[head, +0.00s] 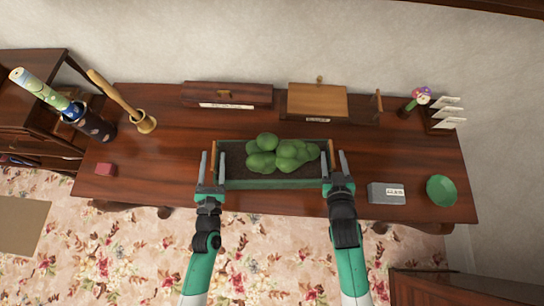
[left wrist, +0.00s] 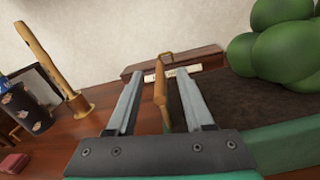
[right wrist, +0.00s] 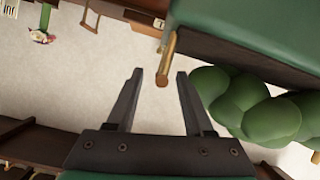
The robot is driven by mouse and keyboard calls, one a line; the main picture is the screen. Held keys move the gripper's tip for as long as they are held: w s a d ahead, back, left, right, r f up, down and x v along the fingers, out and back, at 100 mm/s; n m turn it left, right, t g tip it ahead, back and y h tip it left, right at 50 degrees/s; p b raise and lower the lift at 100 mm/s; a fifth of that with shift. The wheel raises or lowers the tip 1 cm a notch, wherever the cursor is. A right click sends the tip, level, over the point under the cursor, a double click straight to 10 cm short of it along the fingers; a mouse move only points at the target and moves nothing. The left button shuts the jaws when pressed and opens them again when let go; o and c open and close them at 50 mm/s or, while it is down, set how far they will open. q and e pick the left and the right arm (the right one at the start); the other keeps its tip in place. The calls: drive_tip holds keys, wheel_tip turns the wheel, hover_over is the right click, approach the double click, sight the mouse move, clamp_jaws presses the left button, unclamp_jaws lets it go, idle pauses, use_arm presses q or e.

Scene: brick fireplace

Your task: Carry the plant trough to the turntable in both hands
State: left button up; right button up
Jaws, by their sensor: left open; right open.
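The plant trough (head: 272,184) is a green box with wooden end bars, dark soil and rounded green plants. It sits on the long wooden table, near its front middle. My left gripper (head: 212,156) is open at its left end; in the left wrist view the wooden bar (left wrist: 160,95) shows between the fingers. My right gripper (head: 334,155) is open at its right end; in the right wrist view the bar (right wrist: 168,58) shows between the fingers. Whether the fingers touch the bars cannot be told. A light-brown square top (head: 317,100) behind may be the turntable; I cannot tell.
A dark labelled box (head: 227,94) stands behind the trough to the left. A grey box (head: 386,194) and a green bowl (head: 441,191) are to the right. A pestle in a mortar (head: 145,122), a dark cylinder (head: 92,123) and a red block (head: 105,170) are left.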

use_arm(q)
drive_tip(key=shift+w, duration=1)
use_arm(e)
drive_tip(key=shift+x, duration=1)
use_arm(q)
drive_tip(key=shift+c, duration=0.2)
use_arm(e)
drive_tip(key=shift+c, duration=0.2)
use_arm(q)
clamp_jaws()
use_arm(e)
clamp_jaws()
use_arm(q)
drive_tip(key=shift+r, duration=0.25)
use_arm(e)
drive_tip(key=shift+r, duration=0.25)
use_arm(q)
drive_tip(key=shift+s+r, duration=0.1)
use_arm(e)
drive_tip(key=shift+s+r, duration=0.1)
